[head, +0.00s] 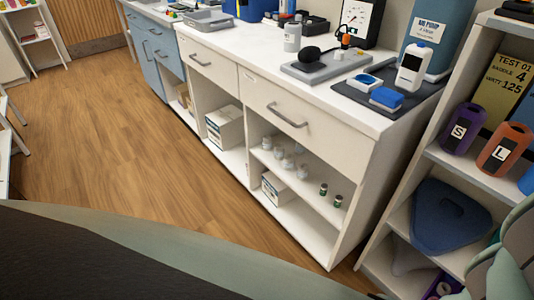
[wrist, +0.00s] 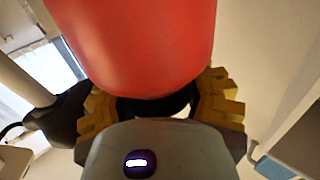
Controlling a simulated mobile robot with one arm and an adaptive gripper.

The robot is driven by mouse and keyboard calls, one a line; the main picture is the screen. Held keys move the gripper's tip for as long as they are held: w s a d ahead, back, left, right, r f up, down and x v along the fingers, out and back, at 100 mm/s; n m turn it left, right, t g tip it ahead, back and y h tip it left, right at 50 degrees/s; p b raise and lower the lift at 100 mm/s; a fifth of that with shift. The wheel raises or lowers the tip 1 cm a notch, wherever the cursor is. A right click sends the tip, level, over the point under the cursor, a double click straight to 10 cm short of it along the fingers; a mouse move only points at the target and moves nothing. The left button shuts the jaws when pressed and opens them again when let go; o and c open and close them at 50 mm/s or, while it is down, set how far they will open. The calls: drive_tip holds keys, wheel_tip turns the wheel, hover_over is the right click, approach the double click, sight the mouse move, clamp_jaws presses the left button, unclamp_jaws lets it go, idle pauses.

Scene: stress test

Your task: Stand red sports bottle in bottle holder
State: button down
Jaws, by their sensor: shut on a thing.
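In the wrist view the red sports bottle (wrist: 140,45) fills the top middle as a smooth, rounded red body. My gripper (wrist: 159,102) is shut on it, with a yellow ribbed finger on each side of its near end. The bottle's far end is out of the picture, so its tilt and cap cannot be told. The bottle and my gripper do not show in the head view. I cannot make out a bottle holder in either view.
A white counter (head: 225,47) runs diagonally, with open shelves below. On it are a grey tray with a black object (head: 318,63), a blue pump container (head: 437,40) and small blue-and-white boxes (head: 386,98). A shelf unit (head: 475,173) stands right. The wooden floor (head: 110,130) is clear.

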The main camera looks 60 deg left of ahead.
drive_tip(key=shift+w+f+b, duration=0.1)
drive_tip(key=shift+f+b, duration=2.55)
drive_tip(key=shift+f, duration=0.6)
drive_tip(key=c, duration=0.8)
unclamp_jaws()
drive_tip(key=o, duration=0.4)
drive_tip(key=shift+f, duration=0.1)
drive_tip(key=v, duration=1.2)
